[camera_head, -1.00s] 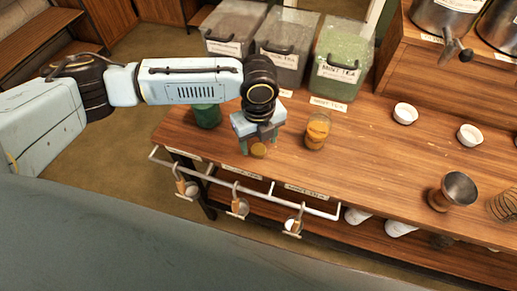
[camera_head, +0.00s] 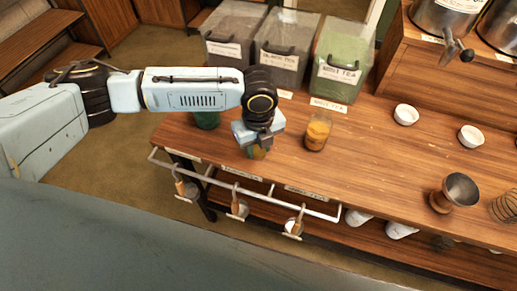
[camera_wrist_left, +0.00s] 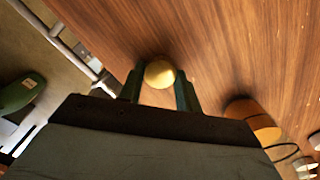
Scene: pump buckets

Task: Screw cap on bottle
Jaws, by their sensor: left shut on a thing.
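My left gripper (camera_head: 257,150) points down over the front part of the wooden table. It is shut on a round yellowish cap (camera_wrist_left: 159,74), which sits between both fingertips in the left wrist view. In the head view the cap is mostly hidden by the fingers, and I cannot tell whether a bottle is under it. My right gripper is not in view.
A green container (camera_head: 207,117) stands behind my left wrist. Large labelled bins (camera_head: 342,60) line the back. A white rail (camera_head: 250,190) with hanging tools runs along the front edge.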

